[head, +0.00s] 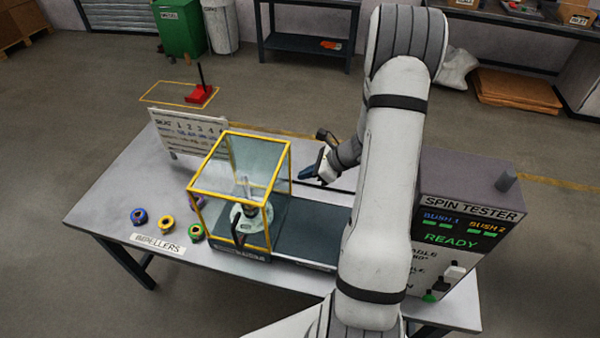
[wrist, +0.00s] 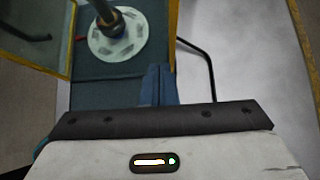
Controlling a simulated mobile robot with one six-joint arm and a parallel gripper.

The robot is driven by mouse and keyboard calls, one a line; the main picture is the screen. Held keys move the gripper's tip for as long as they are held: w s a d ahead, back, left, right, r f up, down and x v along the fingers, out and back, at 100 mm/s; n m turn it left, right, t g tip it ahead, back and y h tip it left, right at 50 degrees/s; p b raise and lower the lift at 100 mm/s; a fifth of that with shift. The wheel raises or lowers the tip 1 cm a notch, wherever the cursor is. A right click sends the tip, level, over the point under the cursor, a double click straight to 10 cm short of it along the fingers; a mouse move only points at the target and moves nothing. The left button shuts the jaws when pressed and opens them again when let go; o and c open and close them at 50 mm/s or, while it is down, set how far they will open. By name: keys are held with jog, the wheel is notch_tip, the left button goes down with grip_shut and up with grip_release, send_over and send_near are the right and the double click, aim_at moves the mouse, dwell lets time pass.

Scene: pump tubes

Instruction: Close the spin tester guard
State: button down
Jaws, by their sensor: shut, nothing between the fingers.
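The guard (head: 255,138) is a clear box with a yellow frame on the dark bed (head: 305,228) of the spin tester. A white round plate with an upright metal spindle shows inside its outline in the head view; the plate also shows in the wrist view (wrist: 125,48). A black handle (head: 237,228) is on the guard's near side. My gripper (head: 306,173) is to the right of the guard, apart from it. Its blue fingers (wrist: 160,84) are shut and empty. A thin black bar (wrist: 207,62) shows right of the fingers in the wrist view.
The spin tester console (head: 471,215) stands at the table's right end and reads READY. Several coloured impellers (head: 167,226) lie at the left front. A slot board (head: 190,131) stands at the back left. My arm hides part of the bed's right side.

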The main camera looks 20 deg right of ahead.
jog(key=v, duration=1.1)
jog(key=shift+s+d+f, duration=0.2)
jog(key=shift+d+f, duration=0.05)
jog(key=shift+f, duration=0.15)
jog(key=s+a+r+n+g+h, duration=0.2)
jog(key=s+a+r+n+g, duration=0.25)
jog(key=a+r+n, duration=0.55)
jog(key=s+a+r+n+h, duration=0.2)
jog(key=s+a+n, duration=0.2)
jog(key=s+n, duration=0.2)
jog(key=s+a+r+n+t+h, duration=0.1)
jog(key=s+a+r+n+h, duration=0.2)
jog(key=n, duration=0.6)
jog(key=s+a, duration=0.2)
jog(key=shift+s+n, duration=0.3)
jog(key=shift+s, duration=0.1)
jog(key=shift+r+t, duration=0.1)
jog(key=shift+t, duration=0.15)
